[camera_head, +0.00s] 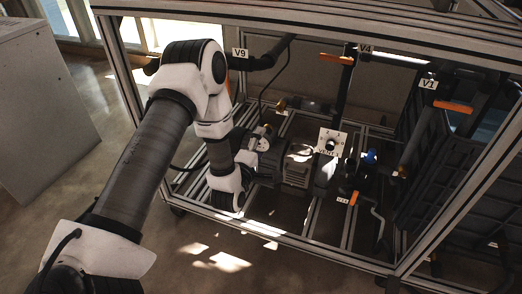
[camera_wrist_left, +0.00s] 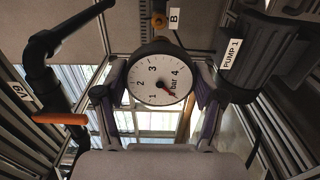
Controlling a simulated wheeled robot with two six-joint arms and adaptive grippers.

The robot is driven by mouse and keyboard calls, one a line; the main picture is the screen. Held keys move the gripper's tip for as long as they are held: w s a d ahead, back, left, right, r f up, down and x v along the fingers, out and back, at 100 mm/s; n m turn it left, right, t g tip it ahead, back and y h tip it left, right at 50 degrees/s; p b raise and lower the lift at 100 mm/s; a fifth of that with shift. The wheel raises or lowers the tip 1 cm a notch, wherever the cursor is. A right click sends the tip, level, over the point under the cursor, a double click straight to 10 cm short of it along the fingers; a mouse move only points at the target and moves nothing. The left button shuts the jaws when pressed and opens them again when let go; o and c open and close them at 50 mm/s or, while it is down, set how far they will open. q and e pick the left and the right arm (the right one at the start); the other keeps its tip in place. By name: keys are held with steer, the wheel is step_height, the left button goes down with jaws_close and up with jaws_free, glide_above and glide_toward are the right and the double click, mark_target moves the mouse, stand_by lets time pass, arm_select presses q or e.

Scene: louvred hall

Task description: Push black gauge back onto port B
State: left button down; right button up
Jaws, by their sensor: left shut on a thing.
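The black gauge (camera_wrist_left: 160,79) has a round black rim, a white dial marked in bar and a red needle. My left gripper (camera_wrist_left: 154,91) is shut on it, with one finger at each side of the rim. The white B label (camera_wrist_left: 174,19) and a small orange-brass fitting (camera_wrist_left: 159,20) beside it show above the gauge in the left wrist view. The back of the gauge is hidden, so I cannot tell whether it touches the port.
The pump (camera_head: 297,168) stands right of the gripper; its PUMP 1 label (camera_wrist_left: 231,55) shows in the wrist view. A black pipe with an orange handle (camera_wrist_left: 60,118) is at left there. Metal frame rails (camera_head: 300,246) surround the work space. A grey cabinet (camera_head: 40,110) stands outside at left.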

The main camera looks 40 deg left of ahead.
mark_target(268, 129)
arm_select(q)
steer(key=b+x, duration=0.1)
steer(key=x, duration=0.6)
steer(key=shift+d, duration=0.1)
steer(key=shift+w+r+b, duration=0.1)
steer(key=shift+w+b, duration=0.25)
steer(key=shift+w, duration=0.1)
steer(key=b+x, duration=0.1)
steer(key=x, duration=0.1)
steer(key=shift+w, duration=0.35)
stand_by(0.6)
steer(key=shift+c, duration=0.2)
jaws_free()
